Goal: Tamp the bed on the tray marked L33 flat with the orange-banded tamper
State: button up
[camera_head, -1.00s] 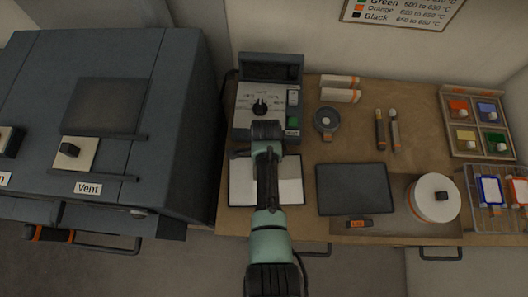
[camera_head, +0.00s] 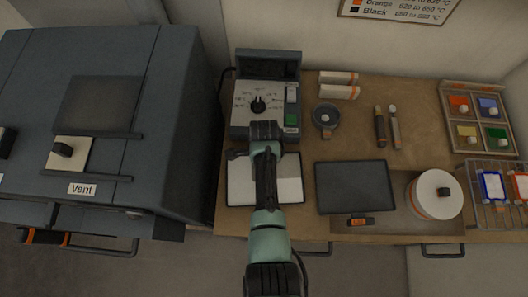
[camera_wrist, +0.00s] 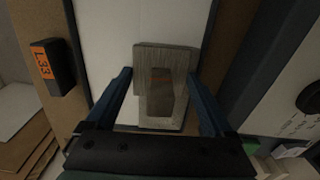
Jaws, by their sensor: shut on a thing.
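The tamper (camera_wrist: 180,62) shows in the wrist view as a grey block with a darker upright handle that carries a faint reddish band. My gripper (camera_wrist: 160,85) is shut on it, one blue finger on each side. It is over the pale tray (camera_wrist: 120,25), whose bed looks white; I cannot tell whether the tamper touches it. A black tag with an orange L33 label (camera_wrist: 47,67) sits beside the tray's edge. In the head view the tray (camera_head: 240,185) lies at the bench's left, partly covered by my arm, which hides the tamper.
A controller box (camera_head: 262,100) with a dial stands just behind the tray. A dark slab (camera_head: 352,187) lies to its right, then a round white drum (camera_head: 435,195). A large grey kiln (camera_head: 100,120) stands left. Two handled tools (camera_head: 387,128) and a colour box (camera_head: 478,118) lie further back.

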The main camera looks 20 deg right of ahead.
jog(key=shift+f, duration=0.15)
dwell(0.7)
notch_tip(320, 180, up, 2)
jog(key=shift+r+p, duration=0.15)
jog(key=shift+p, duration=0.95)
jog(key=shift+s+d, duration=0.2)
jog(key=shift+d, duration=0.8)
jog(key=shift+s+d, duration=0.25)
jog(key=shift+d, duration=0.8)
jog(key=shift+s+d, duration=0.2)
jog(key=shift+d, duration=0.8)
jog(key=shift+f+b, duration=0.85)
